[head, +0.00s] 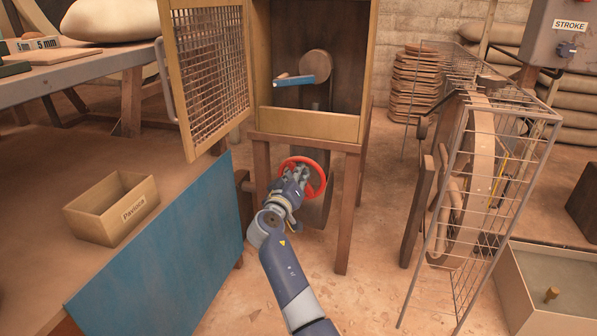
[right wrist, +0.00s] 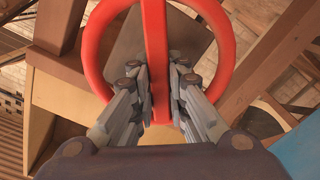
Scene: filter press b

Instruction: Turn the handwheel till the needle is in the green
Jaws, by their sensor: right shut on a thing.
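The red handwheel (head: 318,178) is under the wooden cabinet, at the middle of the head view. My right gripper (head: 298,174) is at the wheel. In the right wrist view, the handwheel (right wrist: 97,50) fills the top middle, and my right gripper (right wrist: 162,95) is shut on its red spoke, one finger on each side. I cannot make out a gauge, a needle or a green band in either view. My left gripper is not in view.
The cabinet (head: 310,124) stands on wooden legs with its mesh door (head: 210,75) open to the left. A blue panel (head: 165,260) and a box marked Pavona (head: 112,207) are at left. A wire guard (head: 500,180) stands at right.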

